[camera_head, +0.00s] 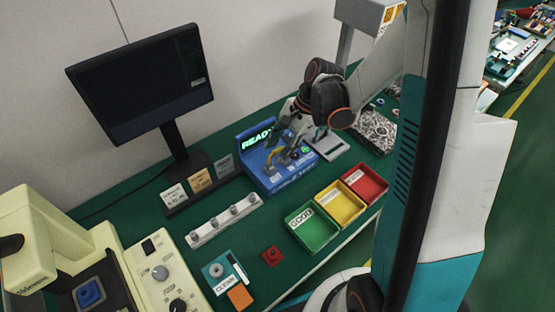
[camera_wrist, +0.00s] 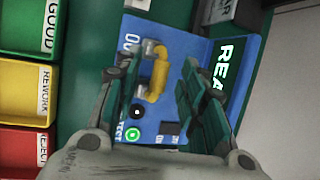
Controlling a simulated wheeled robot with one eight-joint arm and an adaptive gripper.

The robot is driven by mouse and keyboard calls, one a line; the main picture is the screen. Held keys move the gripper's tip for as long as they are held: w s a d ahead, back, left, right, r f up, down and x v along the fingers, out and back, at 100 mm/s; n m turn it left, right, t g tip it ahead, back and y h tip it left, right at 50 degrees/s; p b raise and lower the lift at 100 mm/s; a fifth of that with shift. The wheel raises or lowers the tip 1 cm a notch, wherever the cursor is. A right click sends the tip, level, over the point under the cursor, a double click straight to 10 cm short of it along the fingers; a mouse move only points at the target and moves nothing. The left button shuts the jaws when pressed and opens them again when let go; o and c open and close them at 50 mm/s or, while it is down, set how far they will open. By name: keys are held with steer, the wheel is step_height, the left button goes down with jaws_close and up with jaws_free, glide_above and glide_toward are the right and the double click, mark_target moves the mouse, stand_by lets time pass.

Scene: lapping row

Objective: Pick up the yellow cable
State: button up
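The yellow cable (camera_wrist: 159,74) is a short, bent piece with silver metal ends, on the blue test box (camera_wrist: 185,45) with the lit "READY" display. In the head view the cable (camera_head: 271,155) shows partly, near my gripper (camera_head: 283,148). In the wrist view my gripper (camera_wrist: 162,75) is open, with one finger on each side of the cable. A gap shows between the cable and the right finger; the left finger is close to the metal ends. I cannot tell how far the fingertips are above the box.
Green "GOOD" (camera_head: 309,244), yellow (camera_head: 341,220) and red (camera_head: 380,188) bins stand right of the box. A white strip with several knobs (camera_head: 224,220) lies left of it. A monitor (camera_head: 140,85) stands behind. A small red part (camera_head: 272,256) lies on the green table (camera_head: 262,232).

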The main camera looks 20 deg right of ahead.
steer(key=shift+x, duration=1.2)
jaws_close()
steer(key=shift+r, duration=0.1)
